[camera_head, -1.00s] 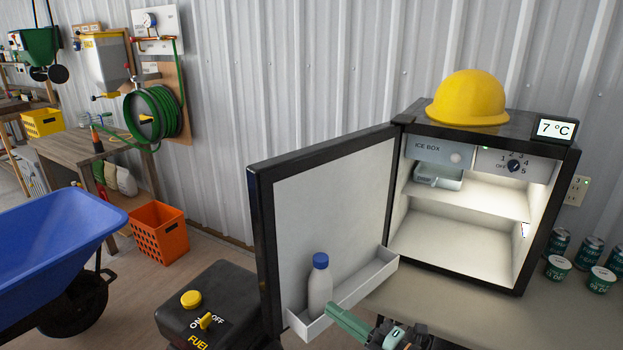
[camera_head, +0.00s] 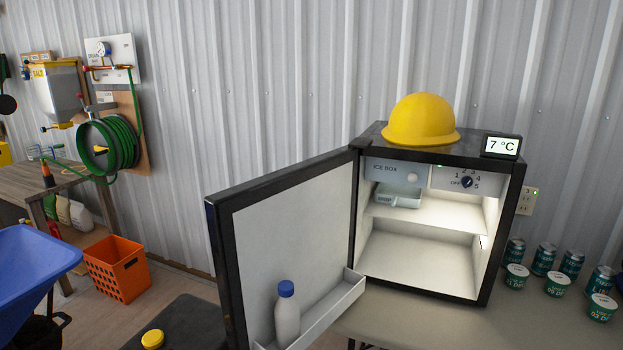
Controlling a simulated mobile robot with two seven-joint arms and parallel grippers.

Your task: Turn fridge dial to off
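The small black fridge (camera_head: 425,292) stands on a bench with its door (camera_head: 285,240) swung open to the left. Its dark round dial (camera_head: 467,182) is on the grey panel at the upper right inside, marked OFF and with numbers up to 5. The pointer's exact setting is too small to tell. A small green light shows above the panel. The ice box (camera_head: 392,172) is left of the dial, and the inside is lit. The display (camera_head: 501,146) on top reads 7 °C. Neither of my grippers is in the head view.
A yellow hard hat (camera_head: 421,120) sits on the fridge. A white bottle (camera_head: 287,312) stands in the door shelf. Several cans and tubs (camera_head: 557,283) are right of the fridge. An orange crate (camera_head: 117,269) and blue wheelbarrow (camera_head: 35,262) are at left.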

